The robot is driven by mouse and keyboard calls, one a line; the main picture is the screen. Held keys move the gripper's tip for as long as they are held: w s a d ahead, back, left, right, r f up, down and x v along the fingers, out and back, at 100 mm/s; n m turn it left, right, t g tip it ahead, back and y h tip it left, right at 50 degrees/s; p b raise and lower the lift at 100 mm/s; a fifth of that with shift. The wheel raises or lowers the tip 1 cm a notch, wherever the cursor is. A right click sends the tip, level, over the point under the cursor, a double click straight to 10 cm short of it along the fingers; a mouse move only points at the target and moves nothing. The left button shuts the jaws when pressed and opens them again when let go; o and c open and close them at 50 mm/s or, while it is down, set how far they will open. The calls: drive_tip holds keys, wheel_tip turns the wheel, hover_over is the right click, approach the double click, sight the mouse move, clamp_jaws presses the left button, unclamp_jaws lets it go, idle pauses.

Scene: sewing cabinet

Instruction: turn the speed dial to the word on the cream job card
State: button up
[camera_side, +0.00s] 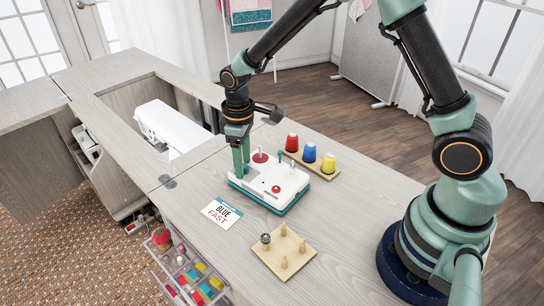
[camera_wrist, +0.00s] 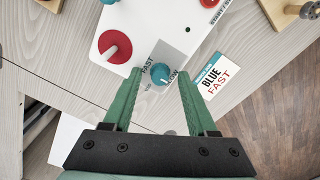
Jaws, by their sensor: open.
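The cream job card (camera_side: 222,214) lies flat on the cabinet top, in front of the white machine unit (camera_side: 262,192). It reads BLUE in dark letters and FAST in red, and it also shows in the wrist view (camera_wrist: 213,79). The teal speed dial (camera_wrist: 163,77) is on the unit's top near one edge, with FAST printed beside it and another word partly covered. Its pointer direction is too small to read surely. My gripper (camera_wrist: 160,75) is open, pointing down, one finger on each side of the dial, with visible gaps. In the side view my gripper (camera_side: 241,163) hides the dial.
A wooden rack with red, blue and yellow spools (camera_side: 310,154) stands behind the unit. A pegged wooden block (camera_side: 283,252) sits in front right. A red disc (camera_wrist: 115,47) on a post is close to my left finger. A white sewing machine (camera_side: 170,128) lies left.

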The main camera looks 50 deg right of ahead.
clamp_jaws()
